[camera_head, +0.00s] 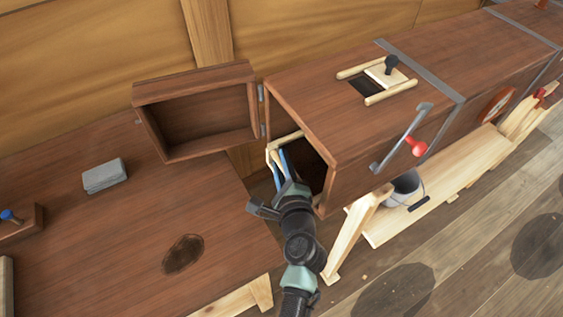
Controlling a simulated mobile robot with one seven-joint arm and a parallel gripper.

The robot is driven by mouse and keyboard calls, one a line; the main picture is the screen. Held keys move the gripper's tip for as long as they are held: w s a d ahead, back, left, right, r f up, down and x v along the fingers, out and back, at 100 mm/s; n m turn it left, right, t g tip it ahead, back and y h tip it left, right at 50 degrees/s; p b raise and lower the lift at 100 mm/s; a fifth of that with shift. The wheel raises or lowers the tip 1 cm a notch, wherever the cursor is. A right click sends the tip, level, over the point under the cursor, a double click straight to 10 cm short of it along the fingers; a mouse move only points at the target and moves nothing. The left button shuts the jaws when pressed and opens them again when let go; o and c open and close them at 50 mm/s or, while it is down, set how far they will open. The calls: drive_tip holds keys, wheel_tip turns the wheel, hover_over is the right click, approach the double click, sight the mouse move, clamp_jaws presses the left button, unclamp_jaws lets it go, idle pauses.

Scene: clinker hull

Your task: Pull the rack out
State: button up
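A long dark wooden box (350,130) lies across the right half, its near left end open. Its hollow door (198,85) is swung out to the left. A pale wooden frame (284,140), which looks like the rack, shows at the left side of the opening, its end around the box mouth. Blue strips (284,165) show beside it. My gripper (277,193) is at the opening, right by the lower end of the frame and strips. My wrist hides much of the contact, so I cannot tell whether the fingers are closed on it.
A dark wooden bench (110,225) with a grey block (104,176) fills the left. The box top has a sliding hatch (385,76). A red-knobbed lever (405,140) sticks out at its front. A grey bucket (404,187) stands below, near a pale trestle leg (352,235).

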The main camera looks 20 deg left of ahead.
clamp_jaws()
idle(1.1)
